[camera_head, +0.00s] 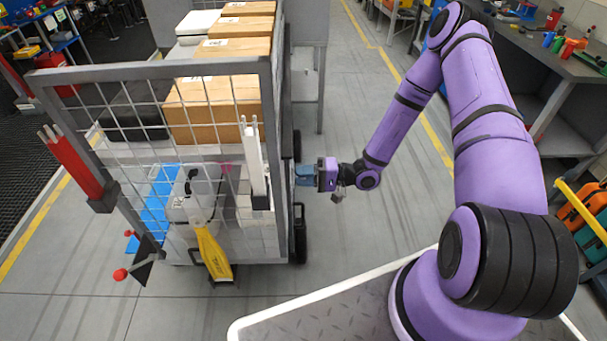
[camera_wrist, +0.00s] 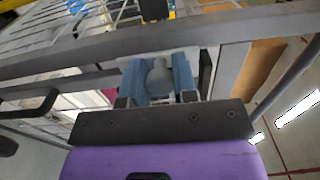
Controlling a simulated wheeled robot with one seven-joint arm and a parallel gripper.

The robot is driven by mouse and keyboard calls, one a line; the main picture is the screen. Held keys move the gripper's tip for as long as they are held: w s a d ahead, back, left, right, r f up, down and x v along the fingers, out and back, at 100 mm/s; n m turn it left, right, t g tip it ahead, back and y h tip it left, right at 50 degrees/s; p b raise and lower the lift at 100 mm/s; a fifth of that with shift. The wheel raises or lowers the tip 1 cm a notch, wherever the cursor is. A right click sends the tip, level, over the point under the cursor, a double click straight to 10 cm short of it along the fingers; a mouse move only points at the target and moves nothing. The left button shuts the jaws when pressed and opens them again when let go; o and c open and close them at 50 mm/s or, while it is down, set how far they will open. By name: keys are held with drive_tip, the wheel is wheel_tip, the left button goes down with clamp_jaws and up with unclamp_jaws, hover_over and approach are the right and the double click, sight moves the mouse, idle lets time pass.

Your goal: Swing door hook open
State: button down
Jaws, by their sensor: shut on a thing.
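My gripper (camera_head: 303,176) reaches in from the right to the right side of a grey mesh-walled cart (camera_head: 283,110) in the head view. In the wrist view its two blue fingers (camera_wrist: 159,74) are shut on a small grey rounded piece (camera_wrist: 160,80), which looks like the door hook. The piece sits close against the cart's grey frame bar (camera_wrist: 110,43). In the head view the hook is hidden by the fingers and the cart's post. A wire mesh panel (camera_head: 185,115) spans the cart's near side; I cannot tell whether it is the door.
Cardboard boxes (camera_head: 233,52) stand on the cart's upper shelf. A yellow-handled tool (camera_head: 213,253) and a red holder (camera_head: 76,165) are at its near side. A workbench (camera_head: 545,60) stands at the far right. The floor (camera_head: 345,105) right of the cart is clear.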

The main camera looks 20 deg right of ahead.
drive_tip(key=shift+s+n, duration=0.2)
drive_tip(key=shift+n, duration=0.3)
drive_tip(key=shift+f, duration=0.1)
drive_tip(key=c, duration=0.9)
unclamp_jaws()
drive_tip(key=v, duration=1)
drive_tip(key=shift+s+d, duration=0.15)
drive_tip(key=shift+d, duration=0.2)
